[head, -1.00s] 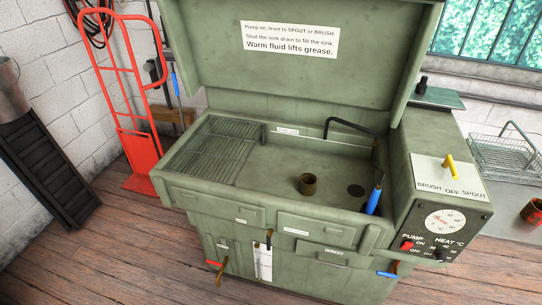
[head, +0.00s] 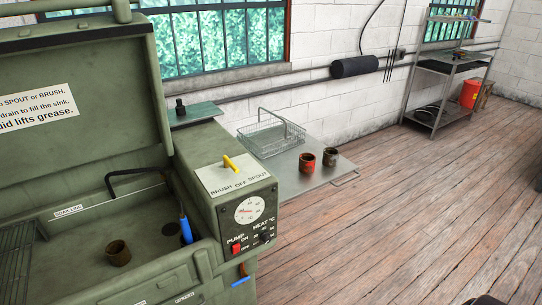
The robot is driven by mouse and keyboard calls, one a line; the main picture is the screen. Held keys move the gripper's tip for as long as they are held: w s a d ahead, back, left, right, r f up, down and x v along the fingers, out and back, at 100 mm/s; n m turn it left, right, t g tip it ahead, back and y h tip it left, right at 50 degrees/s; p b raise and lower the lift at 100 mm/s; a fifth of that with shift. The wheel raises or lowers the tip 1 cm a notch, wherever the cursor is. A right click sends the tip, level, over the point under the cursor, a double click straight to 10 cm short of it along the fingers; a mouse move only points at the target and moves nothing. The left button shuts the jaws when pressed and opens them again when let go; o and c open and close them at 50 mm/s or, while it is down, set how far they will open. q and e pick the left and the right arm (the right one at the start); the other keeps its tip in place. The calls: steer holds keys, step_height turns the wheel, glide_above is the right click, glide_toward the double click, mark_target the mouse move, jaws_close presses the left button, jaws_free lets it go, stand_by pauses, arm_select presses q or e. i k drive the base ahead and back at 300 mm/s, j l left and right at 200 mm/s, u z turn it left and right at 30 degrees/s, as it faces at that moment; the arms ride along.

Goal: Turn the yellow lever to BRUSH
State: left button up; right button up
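The yellow lever (head: 231,162) stands on top of the green control box at the right of the parts washer. Its white label plate (head: 232,178) reads BRUSH, OFF, SPOUT from left to right. The lever's free end leans toward the back left, and its base sits near the middle of the plate. I cannot tell for sure which word it is set to. Neither of my grippers is in the head view.
The green washer (head: 105,85) has a raised lid, a black spout (head: 135,172), a blue-handled brush (head: 186,230) and a brown cup (head: 118,253) in its sink. A side shelf (head: 290,180) holds a wire basket (head: 270,136) and two cups (head: 307,163). Open wooden floor lies right.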

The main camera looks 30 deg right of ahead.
mark_target(228, 163)
steer(key=z, duration=0.7)
